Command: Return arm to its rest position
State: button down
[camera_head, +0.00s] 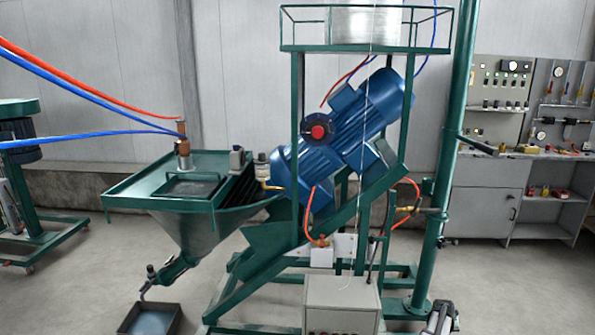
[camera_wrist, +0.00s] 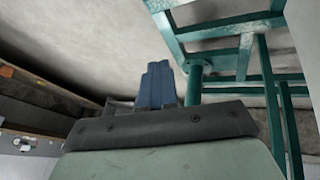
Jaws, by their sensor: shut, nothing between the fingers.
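My gripper (camera_wrist: 156,72) shows in the wrist view. Its blue fingers are together at the middle of the picture, beyond a dark bar with bolts. Nothing shows between them. The fingers point toward a bare pale surface, with a green metal frame (camera_wrist: 240,45) to their right. In the head view a small black and white part at the bottom right edge seems to be the end of my arm, mostly cut off. It is low, right of the grey control box (camera_head: 341,305); its fingers cannot be made out there.
The green spraying machine with a blue motor (camera_head: 345,125) and hopper (camera_head: 195,228) fills the middle. A dark tray (camera_head: 172,327) sits on the floor under the hopper's outlet. A green post (camera_head: 437,225) stands right of the machine. A grey workbench (camera_head: 480,200) is at the back right.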

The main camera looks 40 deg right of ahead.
jog(key=w+a+f+n+g+y, duration=0.1)
jog(key=w+a+f+y, duration=0.2)
jog(key=a, duration=1.3)
jog(key=w+a+f+y, duration=0.2)
jog(key=w+a+f, duration=0.15)
jog(key=a, duration=1.25)
jog(key=w+a+f+n+g+y, duration=0.1)
jog(key=w+a+f+y, duration=0.2)
jog(key=a, duration=1.3)
jog(key=s+a+f+n+g, duration=0.1)
jog(key=s+a+n, duration=0.2)
jog(key=a, duration=0.8)
jog(key=s+a+f+n+g+h, duration=0.1)
jog(key=s+a+f+n+g, duration=0.1)
jog(key=a, duration=0.9)
jog(key=s+a+f+n+g+h, duration=0.1)
jog(key=s+a+n, duration=0.3)
jog(key=a, duration=0.8)
jog(key=shift+s+f+g, duration=0.3)
jog(key=shift+s+f, duration=0.05)
jog(key=shift+s, duration=0.2)
jog(key=shift+d, duration=0.1)
